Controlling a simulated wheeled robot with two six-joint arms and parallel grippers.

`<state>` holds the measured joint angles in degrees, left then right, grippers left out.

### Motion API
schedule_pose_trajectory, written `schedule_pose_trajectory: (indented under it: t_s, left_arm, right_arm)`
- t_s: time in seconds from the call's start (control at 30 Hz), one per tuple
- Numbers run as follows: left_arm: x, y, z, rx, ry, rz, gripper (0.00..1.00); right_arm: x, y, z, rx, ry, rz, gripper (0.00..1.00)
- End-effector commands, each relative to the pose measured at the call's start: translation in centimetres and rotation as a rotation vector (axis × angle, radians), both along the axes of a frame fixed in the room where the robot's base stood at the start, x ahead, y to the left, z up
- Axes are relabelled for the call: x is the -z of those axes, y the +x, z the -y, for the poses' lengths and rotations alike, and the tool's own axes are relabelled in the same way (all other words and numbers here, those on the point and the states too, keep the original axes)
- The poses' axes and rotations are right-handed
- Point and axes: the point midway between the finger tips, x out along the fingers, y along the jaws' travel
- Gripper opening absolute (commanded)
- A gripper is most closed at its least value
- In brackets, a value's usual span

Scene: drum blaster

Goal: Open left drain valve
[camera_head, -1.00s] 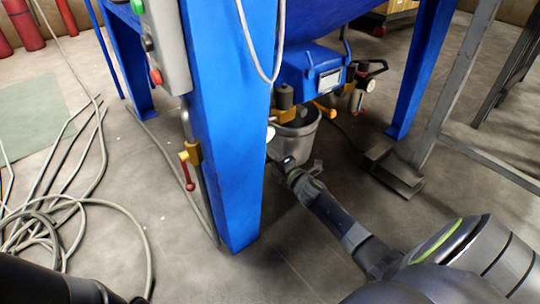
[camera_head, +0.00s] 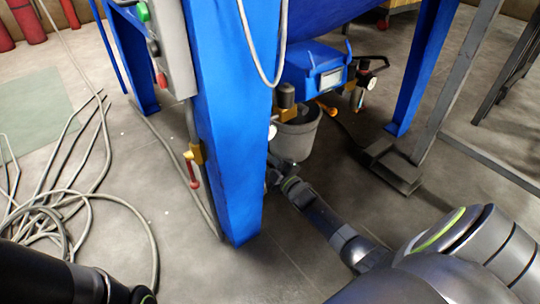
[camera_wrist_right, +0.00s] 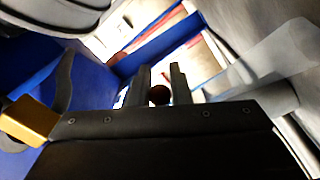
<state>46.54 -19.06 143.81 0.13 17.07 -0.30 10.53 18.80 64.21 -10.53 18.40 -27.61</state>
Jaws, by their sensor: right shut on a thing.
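A brass valve (camera_head: 194,153) with a red handle (camera_head: 194,176) hanging down sits on a thin pipe left of the blue leg. My right arm reaches in from the right, and its gripper end is hidden behind the blue leg. In the right wrist view my right gripper (camera_wrist_right: 161,92) is closed around a dark round knob (camera_wrist_right: 159,95). A brass-coloured block (camera_wrist_right: 28,121) shows at that view's left edge. I cannot tell whether the knob belongs to the red-handled valve. My left gripper is out of view; only a dark part of my left arm shows at bottom left.
The blue leg (camera_head: 230,150) stands between the red handle and my right forearm. A grey bucket (camera_head: 297,137) stands under the blue unit (camera_head: 313,65). Loose cables (camera_head: 60,220) lie on the floor at left. A grey metal stand (camera_head: 440,110) is at right.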

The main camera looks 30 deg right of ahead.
Motion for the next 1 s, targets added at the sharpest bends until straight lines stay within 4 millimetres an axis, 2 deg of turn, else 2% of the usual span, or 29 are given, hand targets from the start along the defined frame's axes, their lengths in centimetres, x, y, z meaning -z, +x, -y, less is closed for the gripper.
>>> schedule_pose_trajectory:
  t_s: [0.1, 0.5, 0.8, 1.0]
  left_arm:
    - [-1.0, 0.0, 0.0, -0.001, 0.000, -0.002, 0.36]
    - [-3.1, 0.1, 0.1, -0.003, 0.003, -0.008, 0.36]
    - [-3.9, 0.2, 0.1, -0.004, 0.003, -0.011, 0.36]
    - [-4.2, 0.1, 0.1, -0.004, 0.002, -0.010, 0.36]
  right_arm:
    - [0.2, 0.0, -0.4, 0.000, 0.111, -0.011, 0.00]
    - [1.1, -0.2, -2.0, 0.001, 0.466, -0.038, 0.00]
    - [1.4, -0.3, -2.8, 0.000, 0.641, -0.052, 0.00]
    - [1.5, -0.3, -3.1, 0.001, 0.698, -0.055, 0.00]
